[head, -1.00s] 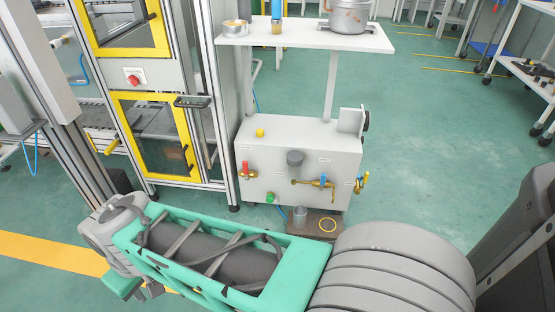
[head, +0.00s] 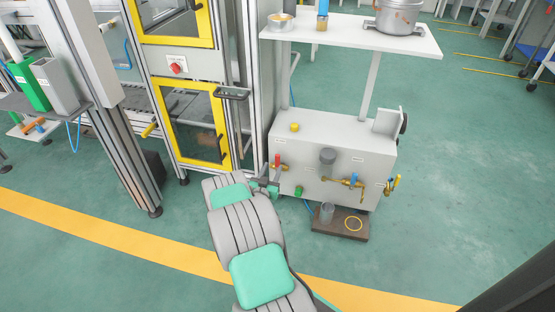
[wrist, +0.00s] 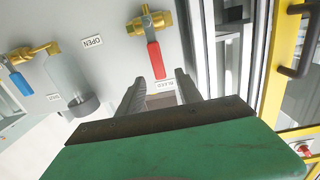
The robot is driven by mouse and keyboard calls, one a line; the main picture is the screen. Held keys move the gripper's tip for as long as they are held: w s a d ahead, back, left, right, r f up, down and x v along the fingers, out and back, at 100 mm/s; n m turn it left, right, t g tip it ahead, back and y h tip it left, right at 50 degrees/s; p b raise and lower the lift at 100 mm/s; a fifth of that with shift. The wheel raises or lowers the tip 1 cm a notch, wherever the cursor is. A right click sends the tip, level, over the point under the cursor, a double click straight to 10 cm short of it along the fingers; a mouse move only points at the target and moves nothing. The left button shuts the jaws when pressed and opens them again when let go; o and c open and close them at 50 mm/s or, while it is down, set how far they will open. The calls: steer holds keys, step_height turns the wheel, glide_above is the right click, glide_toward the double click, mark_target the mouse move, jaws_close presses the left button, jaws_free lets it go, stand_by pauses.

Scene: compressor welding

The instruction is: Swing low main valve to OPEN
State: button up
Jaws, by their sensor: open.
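A grey cabinet (head: 325,150) carries several brass valves on its front.
A yellow-handled valve (head: 394,185) is at the cabinet's right end. A yellow-framed machine (head: 190,120) stands close left. A brown tray (head: 325,228) sits below. Floor to the right is clear.

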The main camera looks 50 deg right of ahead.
mark_target(278, 161)
steer(key=shift+t, duration=0.3)
steer(key=x, duration=0.2)
steer(key=b+x, duration=0.1)
steer(key=x, duration=0.1)
steer(key=f+b+x, duration=0.1)
steer(key=x, duration=0.1)
steer(key=shift+s+d+f, duration=0.1)
steer(key=shift+s+d, duration=0.1)
steer(key=shift+s, duration=0.1)
steer(key=shift+w+d, duration=0.25)
steer(key=shift+d, duration=0.25)
steer(key=shift+c, duration=0.4)
jaws_close()
